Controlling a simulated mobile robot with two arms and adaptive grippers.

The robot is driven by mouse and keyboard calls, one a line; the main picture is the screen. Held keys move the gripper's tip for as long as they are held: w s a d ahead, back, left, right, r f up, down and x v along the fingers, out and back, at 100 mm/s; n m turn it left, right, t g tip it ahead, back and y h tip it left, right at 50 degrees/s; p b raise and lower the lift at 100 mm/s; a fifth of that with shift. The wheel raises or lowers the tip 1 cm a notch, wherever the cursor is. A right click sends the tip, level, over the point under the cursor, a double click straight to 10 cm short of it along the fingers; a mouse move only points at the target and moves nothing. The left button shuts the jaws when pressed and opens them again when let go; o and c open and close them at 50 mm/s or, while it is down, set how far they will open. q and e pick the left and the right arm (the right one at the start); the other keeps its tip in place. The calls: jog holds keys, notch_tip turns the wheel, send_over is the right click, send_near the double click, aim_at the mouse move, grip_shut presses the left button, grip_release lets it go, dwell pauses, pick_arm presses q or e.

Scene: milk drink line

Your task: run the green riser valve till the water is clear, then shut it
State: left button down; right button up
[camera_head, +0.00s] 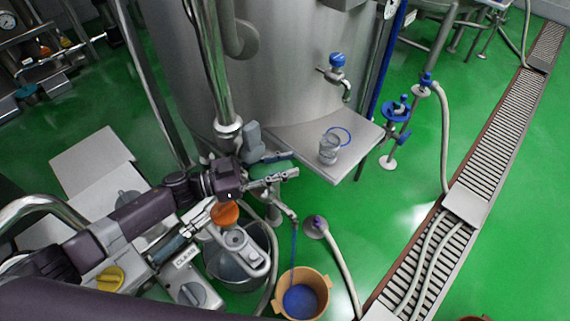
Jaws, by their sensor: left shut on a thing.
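My left gripper (284,175) reaches in from the left and is shut at the top of a metal tap (272,214) beside the big steel tank. A blue stream (294,243) runs from the curved spout (290,211) down into a tan bucket (322,281). Blue liquid (300,300) lies in the bucket. The stream looks coloured, not clear. My right gripper is not in view.
A steel shelf (350,153) on the tank holds a clear jar (329,149) under a blue-handled tap (337,62). A steel pail (237,282) stands left of the bucket. A hose (341,268) runs by it. A grated drain (507,131) crosses the green floor at right.

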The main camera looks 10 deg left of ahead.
pick_arm(q)
jog(key=c, duration=1.8)
grip_release()
jog(key=shift+a+f, duration=0.15)
jog(key=shift+f, duration=0.1)
jog(key=shift+o, duration=1.4)
jog(key=shift+s+a+r, duration=0.1)
jog(key=shift+a, duration=0.05)
jog(key=shift+s+a, duration=0.1)
jog(key=shift+a, duration=0.2)
jog(key=v, duration=1.1)
jog(key=shift+a, duration=0.15)
jog(key=shift+s, duration=0.1)
